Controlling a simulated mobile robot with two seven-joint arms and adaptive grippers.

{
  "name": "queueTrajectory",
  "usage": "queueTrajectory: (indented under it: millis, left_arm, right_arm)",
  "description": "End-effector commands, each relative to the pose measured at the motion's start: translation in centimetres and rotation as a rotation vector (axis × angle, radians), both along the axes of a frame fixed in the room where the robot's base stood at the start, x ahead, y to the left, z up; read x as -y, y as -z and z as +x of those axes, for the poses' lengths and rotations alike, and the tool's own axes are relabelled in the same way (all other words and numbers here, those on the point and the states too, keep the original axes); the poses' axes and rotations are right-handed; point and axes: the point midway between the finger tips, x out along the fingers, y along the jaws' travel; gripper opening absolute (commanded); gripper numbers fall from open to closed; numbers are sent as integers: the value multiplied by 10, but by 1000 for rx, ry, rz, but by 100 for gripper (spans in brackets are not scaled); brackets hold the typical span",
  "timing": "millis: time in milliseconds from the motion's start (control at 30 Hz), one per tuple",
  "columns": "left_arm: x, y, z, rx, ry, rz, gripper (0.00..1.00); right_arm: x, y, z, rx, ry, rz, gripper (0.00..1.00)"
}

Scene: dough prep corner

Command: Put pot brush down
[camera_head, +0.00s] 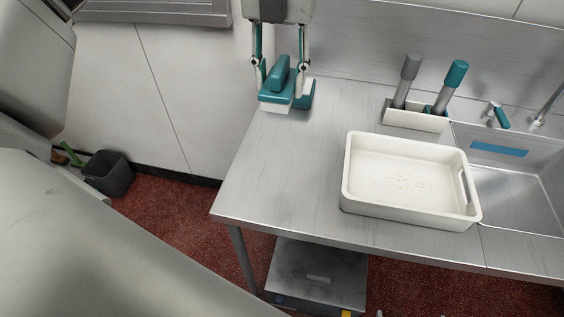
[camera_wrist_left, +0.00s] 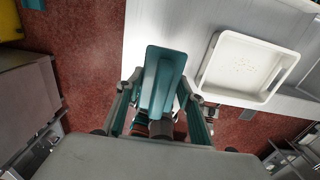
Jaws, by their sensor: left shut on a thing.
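The pot brush (camera_head: 278,77) has a teal grip and back over a paler underside. My left gripper (camera_head: 282,86) is shut on it, with one finger on each side. It is at the back left end of the steel counter (camera_head: 290,150), and I cannot tell whether its underside touches the top. In the left wrist view, the teal brush (camera_wrist_left: 163,75) stands out between the fingers, and its lower part is hidden. My right gripper is not in view.
A white tray (camera_head: 354,190) with small crumbs sits mid-counter. Behind it, a white holder (camera_head: 415,121) carries a grey-handled and a teal-handled tool. A sink (camera_head: 515,190) is at right. The counter's left front is bare. A dark bin (camera_head: 109,175) stands on the red floor.

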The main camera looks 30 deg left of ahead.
Motion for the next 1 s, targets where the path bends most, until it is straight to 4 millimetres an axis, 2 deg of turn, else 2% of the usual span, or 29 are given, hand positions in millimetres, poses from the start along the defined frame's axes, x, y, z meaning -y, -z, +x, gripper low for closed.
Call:
queueTrajectory:
  millis: [167, 633, 767, 1000]
  left_arm:
    - [0, 23, -1, -5, 1, 1, 20]
    - [0, 133, -1, -4, 0, 1, 20]
    - [0, 151, -1, -3, -1, -1, 20]
    - [0, 166, 0, -2, 0, 0, 20]
  right_arm:
    - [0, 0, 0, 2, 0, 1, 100]
    - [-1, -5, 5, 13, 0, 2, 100]
    - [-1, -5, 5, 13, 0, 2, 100]
    - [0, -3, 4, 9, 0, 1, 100]
